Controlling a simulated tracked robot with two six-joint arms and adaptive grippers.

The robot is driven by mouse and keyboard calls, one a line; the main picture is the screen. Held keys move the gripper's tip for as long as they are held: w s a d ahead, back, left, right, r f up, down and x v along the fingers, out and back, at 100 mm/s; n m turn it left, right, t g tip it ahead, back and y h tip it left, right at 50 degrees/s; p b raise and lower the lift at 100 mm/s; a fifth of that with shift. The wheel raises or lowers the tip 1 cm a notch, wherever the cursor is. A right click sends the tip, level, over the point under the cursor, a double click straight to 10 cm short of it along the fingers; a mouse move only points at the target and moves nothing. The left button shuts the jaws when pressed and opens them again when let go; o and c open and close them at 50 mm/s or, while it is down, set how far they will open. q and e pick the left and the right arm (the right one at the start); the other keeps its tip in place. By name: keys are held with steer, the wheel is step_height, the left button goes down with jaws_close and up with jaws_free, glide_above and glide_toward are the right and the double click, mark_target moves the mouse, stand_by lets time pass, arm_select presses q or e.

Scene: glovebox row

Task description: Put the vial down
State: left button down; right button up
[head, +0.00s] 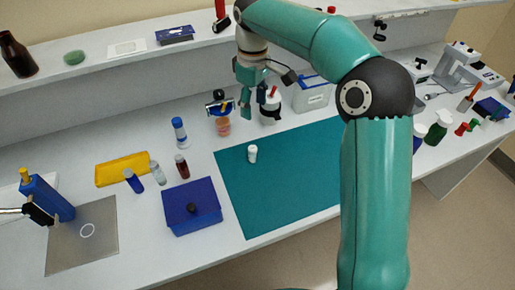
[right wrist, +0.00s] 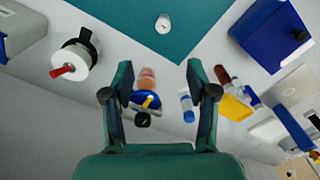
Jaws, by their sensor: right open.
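A small white vial (head: 252,153) stands upright on the teal mat (head: 290,185), near its left part. It also shows from above in the right wrist view (right wrist: 163,23), at the top middle. My right gripper (head: 253,101) is open, with nothing between its fingers. It hangs behind the mat's far edge, apart from the vial, above the back of the bench. In the right wrist view its two fingers (right wrist: 160,78) are spread wide. My left gripper is not in view.
Near the gripper stand a white bottle with a red tip (head: 270,107), an orange-pink jar (head: 223,127) and a blue-topped bottle (head: 180,132). A blue box (head: 192,206) is left of the mat. Most of the mat is bare.

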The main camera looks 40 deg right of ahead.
glide_above(253, 149)
steer(key=f, duration=1.1)
steer(key=shift+w+d, duration=0.2)
steer(key=shift+d, duration=0.1)
steer(key=shift+s+a+f+p, duration=0.1)
steer(key=shift+a+f+p, duration=0.1)
steer(key=shift+f, duration=1.1)
steer(key=shift+s+a+f+p, duration=0.1)
steer(key=shift+f+p, duration=0.1)
steer(key=shift+f, duration=1.1)
steer(key=shift+c, duration=0.2)
jaws_close()
